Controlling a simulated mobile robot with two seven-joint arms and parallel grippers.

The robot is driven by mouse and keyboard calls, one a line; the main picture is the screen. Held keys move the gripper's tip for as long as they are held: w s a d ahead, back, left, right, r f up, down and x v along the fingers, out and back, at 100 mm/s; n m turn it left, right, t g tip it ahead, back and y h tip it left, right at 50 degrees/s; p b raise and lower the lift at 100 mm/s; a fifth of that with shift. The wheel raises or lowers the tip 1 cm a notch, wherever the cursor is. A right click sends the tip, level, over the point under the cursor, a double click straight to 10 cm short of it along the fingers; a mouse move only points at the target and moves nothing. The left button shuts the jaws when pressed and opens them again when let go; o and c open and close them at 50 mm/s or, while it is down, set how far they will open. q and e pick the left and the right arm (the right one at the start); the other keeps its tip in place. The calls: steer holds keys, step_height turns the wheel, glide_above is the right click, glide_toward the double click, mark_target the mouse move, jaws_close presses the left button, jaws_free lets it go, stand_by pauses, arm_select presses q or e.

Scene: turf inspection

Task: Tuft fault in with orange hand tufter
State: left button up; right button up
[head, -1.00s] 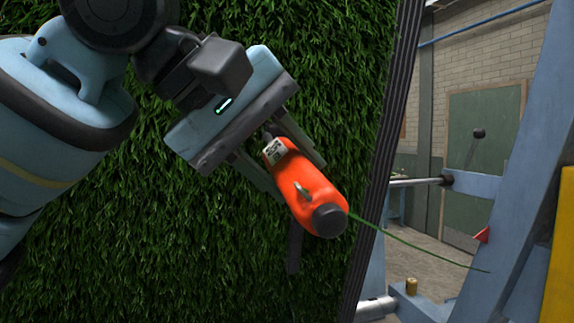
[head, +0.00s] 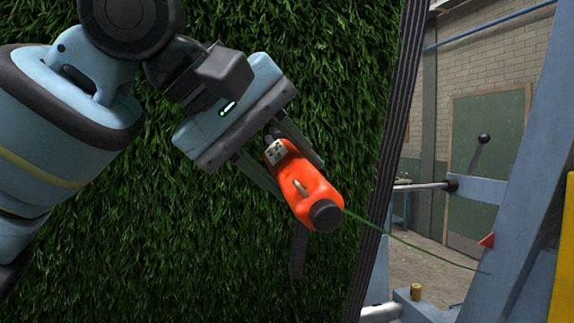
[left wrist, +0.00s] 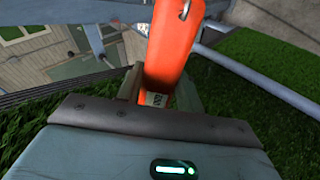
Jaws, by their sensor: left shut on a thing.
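The orange hand tufter (head: 304,187) has a black end cap, a small metal lever and a white label. My left gripper (head: 282,168) is shut on it, with the fingers along both sides of its body. A green strand trails from the capped end to the right. The tufter is tilted in front of the green turf (head: 190,260), and I cannot tell if its tip touches the pile. It also shows in the left wrist view (left wrist: 173,45) between the fingers. A dark strip hangs below the gripper in the head view. No fault in the turf is clear to me. My right gripper is out of view.
The turf's dark layered edge (head: 397,120) runs down right of the tufter. Beyond it stands a blue steel frame (head: 525,170) with a roller bar (head: 420,187), a small red triangle (head: 487,240) and a yellow panel (head: 564,250). A brick wall and green door are behind.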

arm_select(q)
steer(key=shift+w+r, duration=0.1)
steer(key=shift+w+d, duration=0.3)
steer(key=shift+d, duration=0.55)
steer(key=shift+d, duration=0.15)
steer(key=shift+w+d, duration=0.3)
steer(key=shift+d, duration=0.35)
steer(key=shift+a, duration=0.2)
steer(key=shift+s+a, duration=0.3)
steer(key=shift+a, duration=0.4)
steer(key=shift+a, duration=0.15)
steer(key=shift+s+a, duration=0.35)
steer(key=shift+a, duration=0.35)
